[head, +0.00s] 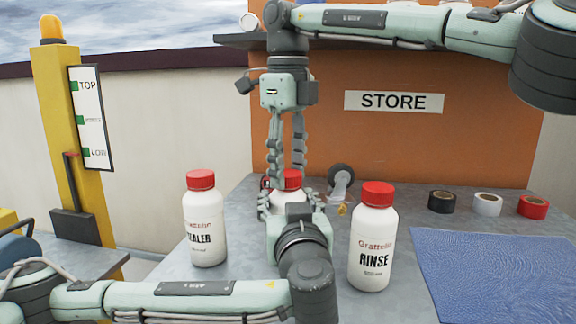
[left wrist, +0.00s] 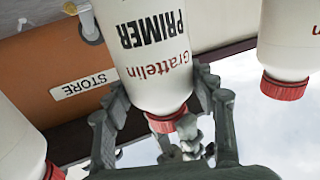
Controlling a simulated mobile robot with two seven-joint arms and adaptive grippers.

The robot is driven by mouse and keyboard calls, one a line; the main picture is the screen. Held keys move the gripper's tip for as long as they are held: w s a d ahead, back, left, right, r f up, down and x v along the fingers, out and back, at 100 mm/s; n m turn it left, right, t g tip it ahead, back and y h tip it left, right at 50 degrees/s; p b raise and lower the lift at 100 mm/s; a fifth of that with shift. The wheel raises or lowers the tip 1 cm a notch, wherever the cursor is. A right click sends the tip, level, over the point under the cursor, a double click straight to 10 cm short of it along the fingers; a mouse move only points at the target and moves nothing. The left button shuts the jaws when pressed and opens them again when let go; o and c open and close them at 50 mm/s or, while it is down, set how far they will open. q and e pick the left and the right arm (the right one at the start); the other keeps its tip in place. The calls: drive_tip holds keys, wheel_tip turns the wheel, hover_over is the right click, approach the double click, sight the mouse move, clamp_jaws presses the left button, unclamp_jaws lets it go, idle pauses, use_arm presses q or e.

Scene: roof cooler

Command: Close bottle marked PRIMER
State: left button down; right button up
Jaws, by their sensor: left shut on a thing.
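The PRIMER bottle (left wrist: 157,72) is white with a red cap (left wrist: 172,119) on its neck. It appears upside down in the left wrist view. In the head view its red cap (head: 289,180) shows, but its body is mostly hidden behind my left gripper (head: 291,206). My left gripper is shut around the bottle's body from the front. My right gripper (head: 287,175) points straight down from above, its fingertips at the cap. Whether they press on the cap is unclear. I cannot tell if the cap is fully seated.
The SEALER bottle (head: 205,228) stands to the left and the RINSE bottle (head: 373,245) to the right, both red-capped. Tape rolls (head: 487,204) and a blue cloth (head: 490,265) lie on the right. A tape dispenser (head: 341,182) stands behind. An orange STORE panel (head: 480,140) rises behind.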

drive_tip(key=c, duration=0.8)
drive_tip(key=o, duration=1.4)
drive_tip(key=shift+r, duration=0.1)
wheel_tip(320, 180, up, 12)
use_arm(q)
drive_tip(key=shift+c, duration=2.2)
unclamp_jaws()
